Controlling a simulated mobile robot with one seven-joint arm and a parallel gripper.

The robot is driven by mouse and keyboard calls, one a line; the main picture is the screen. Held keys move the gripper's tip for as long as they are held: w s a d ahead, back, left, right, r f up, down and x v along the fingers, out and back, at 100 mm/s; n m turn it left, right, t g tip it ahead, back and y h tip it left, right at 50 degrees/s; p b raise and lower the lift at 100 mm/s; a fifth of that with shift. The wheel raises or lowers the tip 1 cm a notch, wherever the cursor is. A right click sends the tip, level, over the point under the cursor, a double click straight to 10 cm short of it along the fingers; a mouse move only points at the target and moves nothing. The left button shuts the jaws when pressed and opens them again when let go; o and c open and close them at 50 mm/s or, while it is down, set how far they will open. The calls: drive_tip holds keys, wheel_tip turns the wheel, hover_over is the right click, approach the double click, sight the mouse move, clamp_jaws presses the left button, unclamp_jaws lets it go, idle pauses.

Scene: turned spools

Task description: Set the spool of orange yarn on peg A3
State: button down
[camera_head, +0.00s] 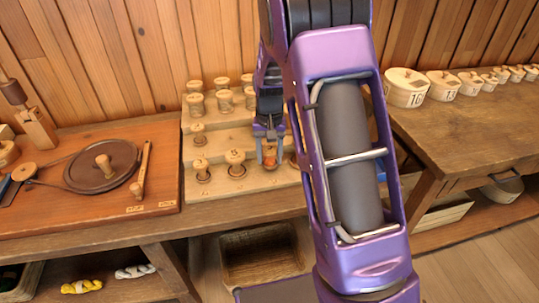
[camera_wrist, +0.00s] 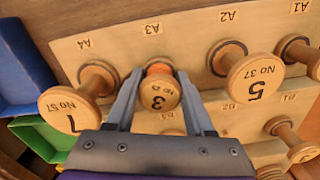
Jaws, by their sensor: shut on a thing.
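The spool of orange yarn (camera_wrist: 159,91) stands between the fingers of my gripper (camera_wrist: 161,100) in the wrist view. Its pale wooden end is marked 3, and a band of orange shows behind it. It is in line with peg A3, just below the A3 label (camera_wrist: 152,28); the peg itself is hidden, and I cannot tell whether the spool is fully seated. In the head view my gripper (camera_head: 270,142) points down at the front row of the stepped wooden rack (camera_head: 222,187), with the orange spool (camera_head: 270,160) at its tips.
A spool marked 7 (camera_wrist: 75,105) stands at A4, and one marked 5 (camera_wrist: 250,75) at A2, close on either side. More spools (camera_head: 196,103) stand on the upper steps. Left is a board with a dark wheel (camera_head: 101,167); right, a table with round boxes (camera_head: 405,88).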

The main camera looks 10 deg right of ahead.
sight(269, 150)
drive_tip(key=shift+f+b, duration=0.3)
drive_tip(key=shift+f, duration=0.3)
idle(0.7)
drive_tip(key=c, duration=0.5)
unclamp_jaws()
drive_tip(key=shift+c, duration=0.2)
drive_tip(key=shift+r+p, duration=4.05)
drive_tip(key=shift+r, duration=1.5)
